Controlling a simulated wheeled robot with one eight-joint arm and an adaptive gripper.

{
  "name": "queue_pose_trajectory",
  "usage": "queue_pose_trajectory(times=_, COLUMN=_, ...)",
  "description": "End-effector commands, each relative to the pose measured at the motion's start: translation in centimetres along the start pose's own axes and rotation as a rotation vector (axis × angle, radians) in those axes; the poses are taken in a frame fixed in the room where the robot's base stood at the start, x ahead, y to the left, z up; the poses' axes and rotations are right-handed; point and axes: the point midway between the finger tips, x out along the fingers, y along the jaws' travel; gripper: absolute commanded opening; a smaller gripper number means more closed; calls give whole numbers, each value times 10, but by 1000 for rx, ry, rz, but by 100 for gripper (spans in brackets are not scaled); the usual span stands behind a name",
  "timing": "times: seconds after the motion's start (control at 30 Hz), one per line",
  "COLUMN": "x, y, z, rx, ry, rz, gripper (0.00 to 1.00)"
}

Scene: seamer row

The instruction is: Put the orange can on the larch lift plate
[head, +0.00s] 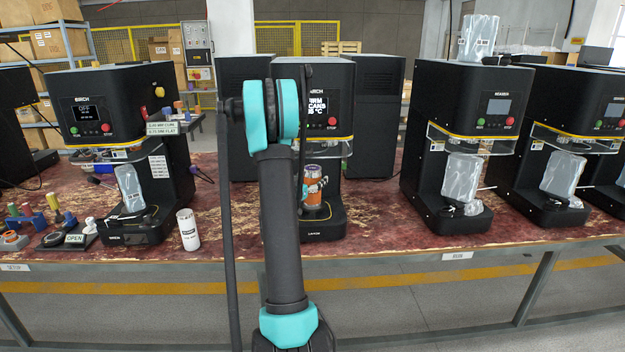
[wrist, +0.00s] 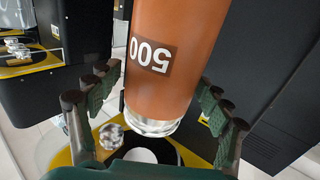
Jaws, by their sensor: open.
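The orange can (head: 313,190) is upright in front of the LARCH machine (head: 335,110), at its lift plate, partly hidden by my arm. In the wrist view the orange can (wrist: 165,65) has a dark "500" label, upside down in the picture, and a silver end rim. My gripper (wrist: 160,80) is open, with a finger on either side of the can. The larch lift plate (wrist: 187,155) shows as a dark and yellow round area past the can's silver end. I cannot tell whether the can touches the plate.
BIRCH (head: 110,100) stands left, with a white can (head: 187,229) on the bench beside it. More machines stand right, the nearest (head: 460,120) with a bagged item (head: 461,178). Small knobbed tools (head: 55,205) lie far left. Bench is open between LARCH and the right machine.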

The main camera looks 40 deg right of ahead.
Motion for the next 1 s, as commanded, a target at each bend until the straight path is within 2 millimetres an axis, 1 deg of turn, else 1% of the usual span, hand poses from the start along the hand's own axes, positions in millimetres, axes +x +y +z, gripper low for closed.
queue_pose_trajectory(times=0.07, x=0, y=0, z=-3, rx=0, ry=0, rz=0, gripper=78)
queue_pose_trajectory(times=0.17, x=-12, y=-1, z=-2, rx=0, ry=0, rz=-3, gripper=78)
queue_pose_trajectory(times=0.27, x=-30, y=-1, z=-2, rx=0, ry=0, rz=-3, gripper=78)
queue_pose_trajectory(times=0.5, x=-81, y=-1, z=-2, rx=0, ry=0, rz=-4, gripper=78)
queue_pose_trajectory(times=0.6, x=-97, y=-1, z=-2, rx=0, ry=0, rz=-3, gripper=78)
queue_pose_trajectory(times=0.7, x=-110, y=-1, z=-2, rx=0, ry=0, rz=-3, gripper=78)
queue_pose_trajectory(times=0.8, x=-117, y=0, z=-2, rx=0, ry=0, rz=-1, gripper=78)
queue_pose_trajectory(times=1.0, x=-123, y=1, z=-2, rx=-6, ry=-13, rz=0, gripper=78)
